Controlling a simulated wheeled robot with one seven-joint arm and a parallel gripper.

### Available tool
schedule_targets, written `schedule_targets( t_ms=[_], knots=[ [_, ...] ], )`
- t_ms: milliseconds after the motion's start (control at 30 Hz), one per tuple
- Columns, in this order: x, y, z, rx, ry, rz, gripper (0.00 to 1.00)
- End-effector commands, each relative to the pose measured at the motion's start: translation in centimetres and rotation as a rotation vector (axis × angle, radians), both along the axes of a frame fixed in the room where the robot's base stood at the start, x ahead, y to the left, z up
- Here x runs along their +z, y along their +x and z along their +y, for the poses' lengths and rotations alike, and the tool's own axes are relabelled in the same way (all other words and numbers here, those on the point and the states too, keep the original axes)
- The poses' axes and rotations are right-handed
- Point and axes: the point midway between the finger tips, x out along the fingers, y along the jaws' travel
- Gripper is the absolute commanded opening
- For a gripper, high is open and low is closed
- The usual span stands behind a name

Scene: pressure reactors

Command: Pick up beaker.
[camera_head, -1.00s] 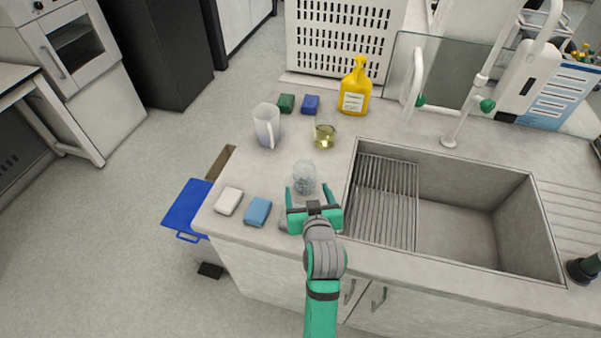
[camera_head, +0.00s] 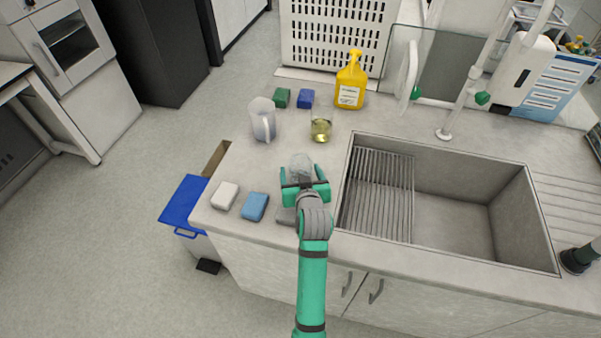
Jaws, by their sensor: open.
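A clear glass beaker (camera_head: 301,162) stands on the grey counter left of the sink. Its lower part is hidden behind my gripper. My gripper (camera_head: 301,170) is open, with one green finger on each side of the beaker. I cannot tell whether a finger touches the glass. A second small beaker with yellow liquid (camera_head: 320,131) stands a little farther back and to the right.
A white jug (camera_head: 262,121) stands back left. White (camera_head: 225,195) and blue (camera_head: 254,207) sponges lie at front left, a grey one (camera_head: 286,215) beside my wrist. Green and blue sponges and a yellow bottle (camera_head: 350,84) are behind. The sink (camera_head: 470,165) is right.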

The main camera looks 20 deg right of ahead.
Motion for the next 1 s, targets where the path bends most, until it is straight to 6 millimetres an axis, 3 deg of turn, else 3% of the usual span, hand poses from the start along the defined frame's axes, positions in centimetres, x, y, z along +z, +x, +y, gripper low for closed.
schedule_targets(
  t_ms=[67, 267, 367, 733, 933, 1000],
  knots=[
    [0.0, 0.0, 0.0, 0.0, 0.0, 0.0, 0.73],
    [0.0, 0.0, 0.0, 0.0, 0.0, 0.0, 0.3],
    [0.1, 0.0, 0.0, 0.0, 0.0, -0.001, 0.24],
    [0.9, 0.0, 0.0, 0.0, 0.0, -0.002, 0.24],
    [3.5, 0.0, 0.0, 0.0, 0.0, -0.005, 0.24],
    [4.6, -1.2, 0.0, -0.001, -0.001, -0.004, 0.24]
  ],
)
